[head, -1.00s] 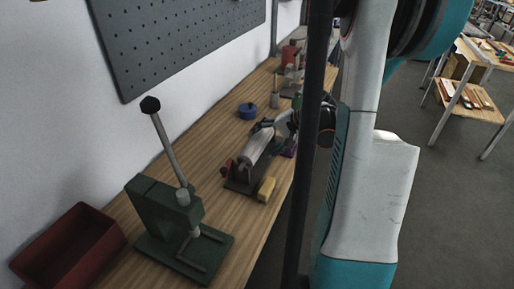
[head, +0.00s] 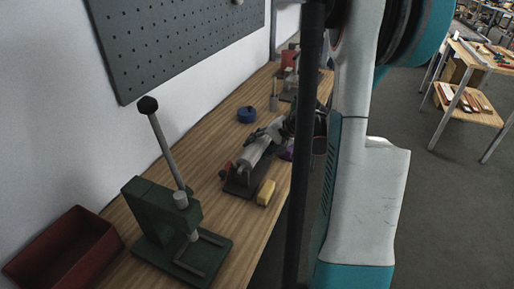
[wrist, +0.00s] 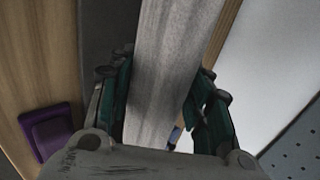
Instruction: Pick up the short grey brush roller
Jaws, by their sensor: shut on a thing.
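The grey roller (head: 257,154) is a pale grey cylinder at a dark stand (head: 238,188) on the wooden bench in the head view. My gripper (head: 278,129) is at the roller's far end, partly hidden behind a dark post. In the wrist view my gripper (wrist: 164,88) has its green fingers on both sides of the grey roller (wrist: 172,55), shut on it. The roller runs lengthwise between the fingers and out of the top of the view. I cannot tell whether the roller is clear of the stand.
A yellow block (head: 266,193) and a purple piece (head: 287,150) lie near the stand. A blue round item (head: 247,114) is behind. A green lever press (head: 165,210) and a red bin (head: 62,250) stand in front. Pegboard wall on the left.

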